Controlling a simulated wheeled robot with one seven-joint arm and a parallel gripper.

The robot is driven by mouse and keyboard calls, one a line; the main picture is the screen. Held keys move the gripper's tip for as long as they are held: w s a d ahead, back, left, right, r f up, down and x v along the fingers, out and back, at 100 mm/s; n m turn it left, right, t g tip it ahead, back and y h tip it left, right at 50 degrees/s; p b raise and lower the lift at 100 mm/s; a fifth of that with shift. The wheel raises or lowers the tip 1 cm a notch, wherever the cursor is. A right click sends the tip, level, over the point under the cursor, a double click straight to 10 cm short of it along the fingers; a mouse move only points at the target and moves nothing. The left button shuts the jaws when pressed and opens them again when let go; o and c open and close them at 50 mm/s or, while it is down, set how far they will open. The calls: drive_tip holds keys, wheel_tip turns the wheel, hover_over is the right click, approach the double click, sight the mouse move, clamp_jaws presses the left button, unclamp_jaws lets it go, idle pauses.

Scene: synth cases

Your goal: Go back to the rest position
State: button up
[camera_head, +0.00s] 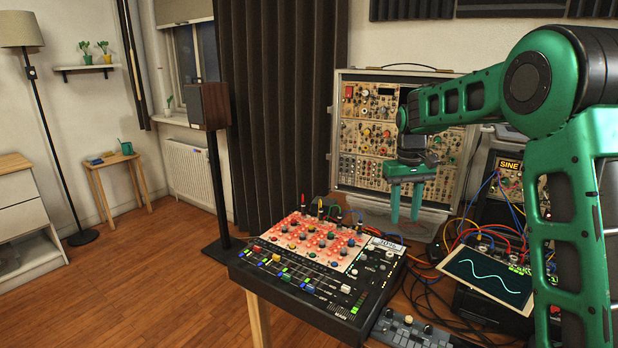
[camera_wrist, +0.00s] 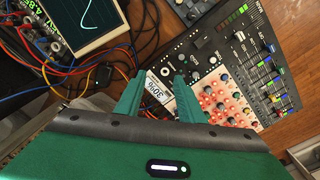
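My green gripper (camera_head: 405,203) hangs in the air in the head view, fingers pointing down, to the right of and above the mixing console's back right corner. Its two fingers are apart with nothing between them. In the wrist view the open fingers (camera_wrist: 158,92) show over the desk, with the console beyond and to the right. The black mixing console (camera_head: 375,289) has a red lit section, knobs and coloured faders, and it also shows in the wrist view (camera_wrist: 220,40). No object is held.
A screen with a wave trace (camera_head: 487,275) and tangled cables (camera_head: 470,232) lie right of the console. A modular synth case (camera_head: 352,150) stands behind my gripper. A small controller (camera_head: 412,330) lies in front. A speaker (camera_head: 207,106) stands behind the console's left side. Floor at left is clear.

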drive_tip(key=s+d+r+m, duration=0.15)
drive_tip(key=s+d, duration=0.35)
drive_tip(key=s, duration=0.6)
drive_tip(key=s+d+r+m, duration=0.1)
drive_tip(key=s+d+m, duration=0.2)
drive_tip(key=s+d, duration=0.55)
drive_tip(key=s+a+f+m, duration=0.1)
drive_tip(key=s+f, duration=0.2)
drive_tip(key=s, duration=0.9)
drive_tip(key=s+a+f+m, duration=0.1)
drive_tip(key=s+f, duration=0.1)
drive_tip(key=s, duration=1)
drive_tip(key=shift+a+f+m+y, duration=0.25)
drive_tip(key=shift+f+m+y, duration=0.1)
drive_tip(key=shift+f+y, duration=0.05)
drive_tip(key=shift+s, duration=0.1)
drive_tip(key=shift+w+f, duration=0.25)
drive_tip(key=shift+w, duration=0.35)
